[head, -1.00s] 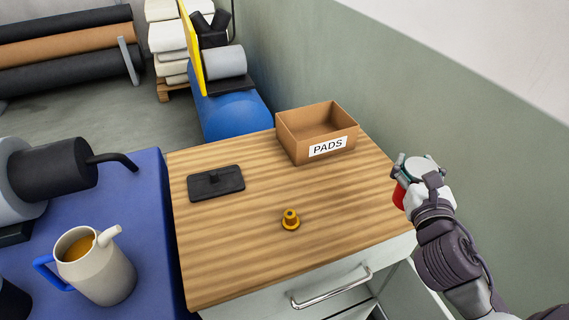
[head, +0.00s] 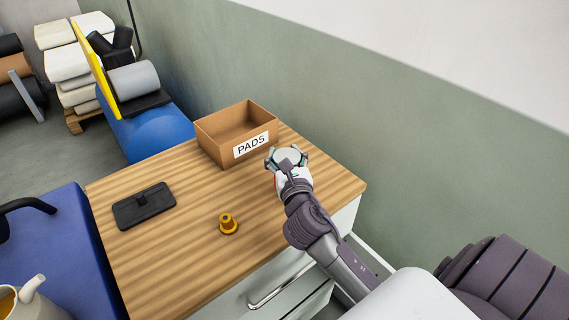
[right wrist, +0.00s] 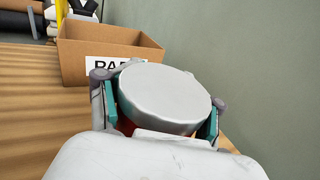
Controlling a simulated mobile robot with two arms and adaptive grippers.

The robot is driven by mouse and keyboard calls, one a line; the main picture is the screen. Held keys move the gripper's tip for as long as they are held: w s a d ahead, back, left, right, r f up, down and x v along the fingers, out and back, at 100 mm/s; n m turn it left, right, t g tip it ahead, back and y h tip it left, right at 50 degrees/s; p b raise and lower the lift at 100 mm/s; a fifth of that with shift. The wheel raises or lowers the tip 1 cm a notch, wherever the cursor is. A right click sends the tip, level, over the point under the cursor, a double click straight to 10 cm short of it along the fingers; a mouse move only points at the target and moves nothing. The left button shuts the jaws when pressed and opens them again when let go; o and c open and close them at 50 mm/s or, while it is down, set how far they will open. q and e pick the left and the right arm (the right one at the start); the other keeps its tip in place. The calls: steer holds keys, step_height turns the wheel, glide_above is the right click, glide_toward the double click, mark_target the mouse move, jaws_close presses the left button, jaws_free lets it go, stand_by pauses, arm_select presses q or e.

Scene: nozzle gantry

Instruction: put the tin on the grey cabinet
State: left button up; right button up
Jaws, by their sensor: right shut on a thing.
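The tin shows its round pale lid (head: 287,155) in the head view and again, larger, in the right wrist view (right wrist: 162,92), with a bit of its red side below. My right gripper (head: 287,160) is shut around the tin, a finger on each side; the fingers also show in the right wrist view (right wrist: 160,110). The tin is upright over the right part of the grey cabinet's wooden top (head: 165,255). I cannot tell whether it touches the top. The cabinet has a grey front with a drawer handle (head: 279,284). My left gripper is not in view.
A cardboard box marked PADS (head: 215,146) stands at the back of the top, close to the tin. A yellow nozzle-like piece (head: 228,224) and a black flat block (head: 144,206) are on the top. Bare wood lies between them. A wall rises to the right.

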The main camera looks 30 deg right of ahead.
step_height(320, 180, down, 3)
stand_by(0.3)
steer(key=o, duration=1)
steer(key=shift+f+b, duration=0.15)
steer(key=shift+b, duration=0.15)
steer(key=o, duration=0.6)
steer(key=shift+c, duration=0.2)
